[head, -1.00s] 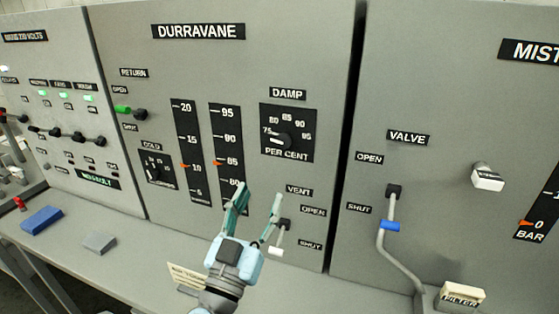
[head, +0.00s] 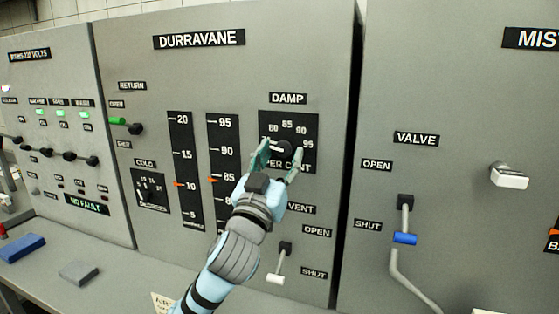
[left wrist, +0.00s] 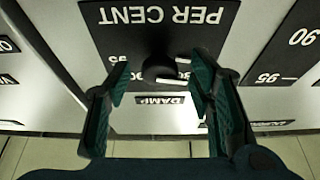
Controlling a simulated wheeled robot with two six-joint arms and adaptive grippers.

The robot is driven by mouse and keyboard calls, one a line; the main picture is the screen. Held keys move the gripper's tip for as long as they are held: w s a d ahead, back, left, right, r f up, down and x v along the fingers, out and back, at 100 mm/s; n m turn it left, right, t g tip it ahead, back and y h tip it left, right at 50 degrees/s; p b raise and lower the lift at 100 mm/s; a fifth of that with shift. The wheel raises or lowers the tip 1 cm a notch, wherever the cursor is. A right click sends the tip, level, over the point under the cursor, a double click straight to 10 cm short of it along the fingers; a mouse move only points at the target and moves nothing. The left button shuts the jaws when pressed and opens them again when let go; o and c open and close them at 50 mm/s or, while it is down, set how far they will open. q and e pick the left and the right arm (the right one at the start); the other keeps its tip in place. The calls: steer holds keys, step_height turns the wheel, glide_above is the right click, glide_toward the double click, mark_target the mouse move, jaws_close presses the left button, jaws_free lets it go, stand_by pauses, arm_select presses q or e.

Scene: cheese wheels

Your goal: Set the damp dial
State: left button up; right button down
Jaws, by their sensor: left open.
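The damp dial (head: 287,147) is a dark round knob on a black plate marked PER CENT, under the DAMP label on the DURRAVANE panel. Numbers such as 85, 90 and 95 show around it; fingers partly cover the plate. My left gripper (head: 279,156) is open in front of the plate, one finger on each side of the knob. In the left wrist view the plate looks upside down, and the knob (left wrist: 161,68) sits between the green-lined fingertips (left wrist: 159,76), with gaps on both sides. A white line shows beside the knob; its exact reading is unclear. My right gripper is out of view.
The VENT lever (head: 283,262) hangs below the dial. Vertical scales (head: 222,165) with orange markers stand to its left, the COLD dial (head: 149,187) beyond them. The VALVE lever (head: 404,222) is on the right panel. A blue block (head: 22,247) and grey block (head: 79,272) lie on the ledge.

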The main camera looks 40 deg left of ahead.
arm_select(q)
steer(key=c, duration=1.2)
steer(key=shift+o, duration=0.2)
